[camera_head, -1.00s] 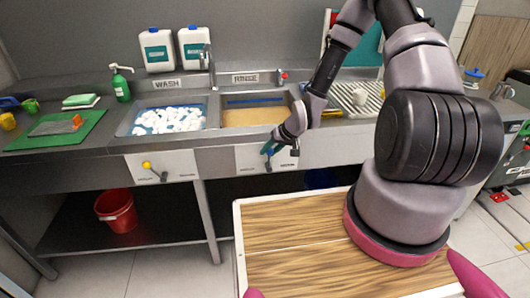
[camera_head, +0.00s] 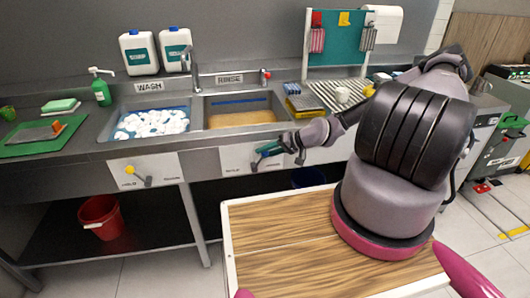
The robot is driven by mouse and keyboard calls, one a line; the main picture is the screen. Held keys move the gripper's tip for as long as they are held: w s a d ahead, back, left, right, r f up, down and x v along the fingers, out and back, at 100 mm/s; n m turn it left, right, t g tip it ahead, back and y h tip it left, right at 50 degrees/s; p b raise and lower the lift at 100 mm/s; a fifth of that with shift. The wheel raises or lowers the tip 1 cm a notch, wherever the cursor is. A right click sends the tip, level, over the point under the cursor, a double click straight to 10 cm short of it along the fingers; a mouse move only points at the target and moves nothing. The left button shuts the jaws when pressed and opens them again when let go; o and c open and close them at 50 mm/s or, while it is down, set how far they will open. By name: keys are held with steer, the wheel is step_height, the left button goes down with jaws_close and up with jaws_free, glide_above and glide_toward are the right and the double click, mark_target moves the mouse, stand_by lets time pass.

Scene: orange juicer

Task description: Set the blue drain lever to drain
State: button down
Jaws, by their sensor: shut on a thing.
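The white drain panel (camera_head: 236,160) sits on the front of the counter below the RINSE basin (camera_head: 240,110). My gripper (camera_head: 266,150) is at the right part of this panel, shut on the blue drain lever. The lever is mostly hidden by the fingers, and its exact angle is hard to tell. A small dark pivot piece (camera_head: 254,166) shows just below the fingertips. The panel's small lettering is too blurred to read fully. My forearm reaches in from the right.
A similar panel with a yellow lever (camera_head: 131,171) is below the WASH basin (camera_head: 152,122), which holds foamy water. A red bucket (camera_head: 103,217) stands under the counter. A drying rack (camera_head: 343,95) is right of the basins. A wood-topped surface (camera_head: 280,235) lies in front.

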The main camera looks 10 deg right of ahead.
steer(key=shift+s+f, duration=0.1)
steer(key=shift+f, duration=0.05)
stand_by(0.3)
steer(key=c, duration=0.5)
jaws_free()
steer(key=shift+d, duration=0.1)
steer(key=v, duration=1)
steer(key=shift+d+r, duration=0.25)
steer(key=shift+d, duration=0.05)
steer(key=shift+s, duration=0.15)
